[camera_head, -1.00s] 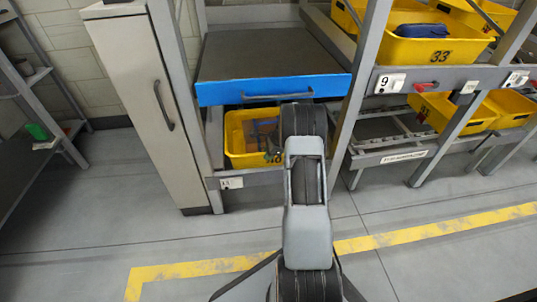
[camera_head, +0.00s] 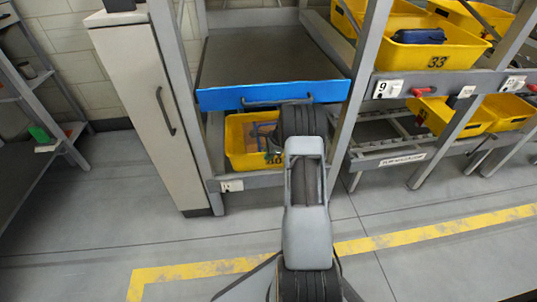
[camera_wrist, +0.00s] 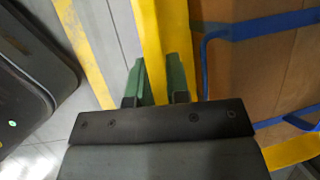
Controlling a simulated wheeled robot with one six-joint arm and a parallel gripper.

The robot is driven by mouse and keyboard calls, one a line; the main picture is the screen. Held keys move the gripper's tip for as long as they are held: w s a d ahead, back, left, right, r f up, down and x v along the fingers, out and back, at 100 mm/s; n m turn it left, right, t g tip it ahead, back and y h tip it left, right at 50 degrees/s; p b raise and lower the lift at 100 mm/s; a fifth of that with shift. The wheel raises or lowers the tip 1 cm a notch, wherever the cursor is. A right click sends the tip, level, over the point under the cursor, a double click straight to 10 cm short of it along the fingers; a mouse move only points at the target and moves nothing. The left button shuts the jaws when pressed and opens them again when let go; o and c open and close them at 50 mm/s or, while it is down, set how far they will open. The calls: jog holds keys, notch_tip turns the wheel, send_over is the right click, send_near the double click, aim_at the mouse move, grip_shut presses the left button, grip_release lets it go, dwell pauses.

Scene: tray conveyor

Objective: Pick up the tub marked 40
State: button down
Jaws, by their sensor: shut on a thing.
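The yellow tub (camera_head: 236,142) marked 40 sits on the low shelf under the blue-fronted drawer in the head view. Its number is partly hidden behind my arm. In the wrist view the green fingers of my gripper (camera_wrist: 160,82) stand on either side of the tub's yellow rim (camera_wrist: 165,30) and are shut on it. A brown box with blue straps (camera_wrist: 265,65) lies inside the tub.
The blue-fronted drawer (camera_head: 270,95) is just above the tub. Rack posts (camera_head: 357,100) stand at both sides. A yellow tub marked 33 (camera_head: 436,62) sits on the right rack. A tall cabinet (camera_head: 150,120) stands at left. The floor in front is clear.

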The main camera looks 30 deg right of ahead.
jog(key=shift+r, duration=0.35)
jog(key=shift+r+p, duration=1)
jog(key=shift+r, duration=0.05)
jog(key=shift+s, duration=0.1)
